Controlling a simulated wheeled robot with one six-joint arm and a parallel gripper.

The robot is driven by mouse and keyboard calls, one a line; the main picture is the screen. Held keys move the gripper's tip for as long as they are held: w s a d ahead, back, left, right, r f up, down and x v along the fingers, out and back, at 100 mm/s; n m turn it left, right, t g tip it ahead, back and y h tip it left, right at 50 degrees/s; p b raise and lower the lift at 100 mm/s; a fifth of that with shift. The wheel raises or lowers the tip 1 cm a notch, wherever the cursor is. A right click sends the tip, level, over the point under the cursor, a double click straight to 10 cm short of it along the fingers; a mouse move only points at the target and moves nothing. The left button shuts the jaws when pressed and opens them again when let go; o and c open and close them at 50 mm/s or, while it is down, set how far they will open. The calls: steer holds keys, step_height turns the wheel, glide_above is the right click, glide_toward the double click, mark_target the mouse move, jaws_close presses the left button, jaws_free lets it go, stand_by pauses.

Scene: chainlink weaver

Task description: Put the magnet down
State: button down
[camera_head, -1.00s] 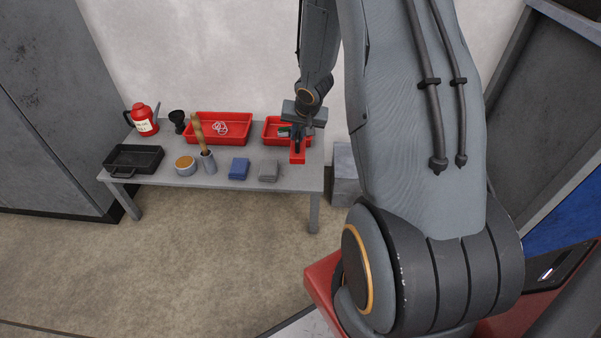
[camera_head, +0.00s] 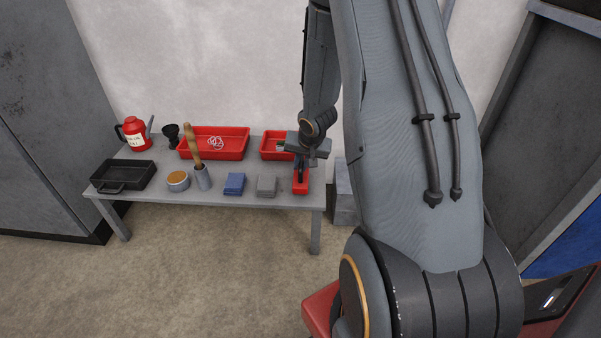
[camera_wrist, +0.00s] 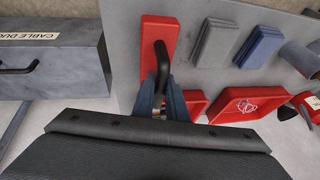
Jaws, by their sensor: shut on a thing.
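The magnet (camera_head: 300,185) is a red block with a black handle, at the right end of the grey table. In the wrist view its red body (camera_wrist: 158,35) lies flat over the tabletop, with the black handle (camera_wrist: 161,65) rising toward the fingers. My gripper (camera_head: 301,163) is above it, shut on the handle. In the wrist view the fingers (camera_wrist: 165,102) close around the handle's near end. I cannot tell whether the magnet touches the table or hangs just above it.
Grey (camera_head: 267,185) and blue (camera_head: 234,183) blocks lie left of the magnet on the table (camera_head: 145,203). A small red tray (camera_head: 270,152) is behind it; a larger red tray (camera_head: 235,150) holds pale links. A grey cable duct box (camera_wrist: 60,62) stands beside the table.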

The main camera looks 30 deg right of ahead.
steer(key=shift+f+b, duration=0.7)
steer(key=shift+f, duration=0.5)
steer(key=shift+f, duration=0.1)
steer(key=c, duration=1.8)
jaws_free()
steer(key=shift+o, duration=0.2)
